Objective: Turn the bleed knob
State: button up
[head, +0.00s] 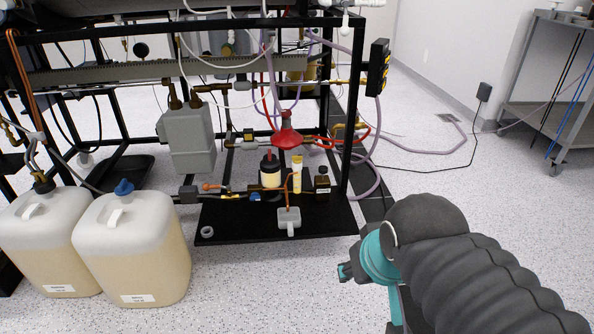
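I cannot single out the bleed knob for sure. A small blue knob-like part (255,197) sits low on the black base plate (325,217) of the rig. An orange-handled fitting (209,187) is on the pipework to its left. A red funnel-shaped part (286,137) stands higher on the rig. My gripper (346,271) seems to be the small dark and teal end at lower right, in front of the rig and apart from it. Its fingers are too small and partly hidden to tell if they are open.
Two white jugs (135,250) of yellowish liquid stand on the floor at left. Bottles, a yellow tube (297,174) and a small grey box (289,221) sit on the plate. Purple hoses (430,150) lie right of the rig. A grey cart (560,95) is far right.

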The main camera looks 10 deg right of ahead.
aim_at(296, 158)
jog(key=u, duration=0.15)
jog(key=k, duration=0.45)
jog(key=z, duration=0.9)
jog(key=i, duration=1.55)
jog(key=u, duration=0.7)
